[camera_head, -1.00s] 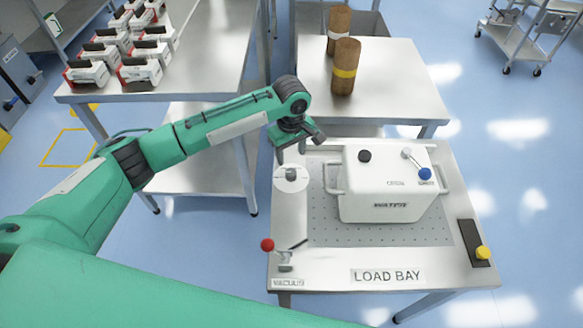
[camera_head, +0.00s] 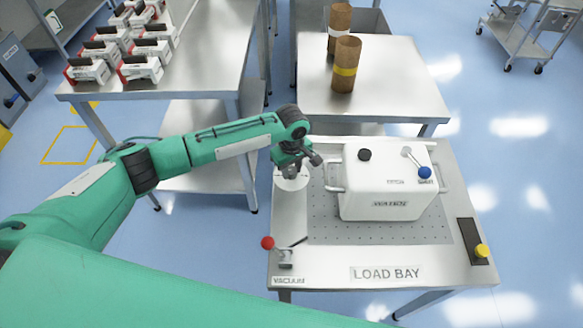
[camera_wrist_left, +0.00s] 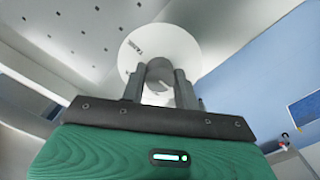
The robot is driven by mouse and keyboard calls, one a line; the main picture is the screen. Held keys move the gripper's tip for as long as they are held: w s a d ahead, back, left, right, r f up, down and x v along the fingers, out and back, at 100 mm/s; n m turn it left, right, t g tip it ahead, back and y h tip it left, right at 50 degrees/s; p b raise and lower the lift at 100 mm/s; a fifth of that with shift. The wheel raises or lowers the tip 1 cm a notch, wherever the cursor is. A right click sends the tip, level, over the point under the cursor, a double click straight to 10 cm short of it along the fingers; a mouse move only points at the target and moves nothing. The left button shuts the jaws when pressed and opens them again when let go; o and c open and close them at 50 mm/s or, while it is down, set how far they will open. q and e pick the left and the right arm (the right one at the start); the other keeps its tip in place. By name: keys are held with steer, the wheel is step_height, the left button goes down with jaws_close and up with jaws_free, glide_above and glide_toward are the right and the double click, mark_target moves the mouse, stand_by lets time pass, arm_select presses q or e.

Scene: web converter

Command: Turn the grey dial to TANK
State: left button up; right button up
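The grey dial (camera_wrist_left: 160,72) is a grey knob on a round white plate (camera_wrist_left: 188,46) in the left wrist view. Small lettering near the plate's upper left seems to read TANK; a small mark shows at its lower edge. In the head view the plate (camera_head: 290,184) lies at the left of the table, its knob hidden by my gripper. My left gripper (camera_head: 294,166) is right above the dial. In the left wrist view its two fingers (camera_wrist_left: 159,84) are apart, one each side of the knob; I cannot tell whether they touch it. My right gripper is not in view.
A white lidded box (camera_head: 384,185) with handles stands right of the dial on the load bay table (camera_head: 330,275). A red-knobbed vacuum lever (camera_head: 268,243) is in front, a yellow-knobbed lever (camera_head: 481,250) at the right. Brown cylinders (camera_head: 346,66) stand on the table behind.

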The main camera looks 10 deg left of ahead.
arm_select(q)
steer(key=shift+c, duration=1.4)
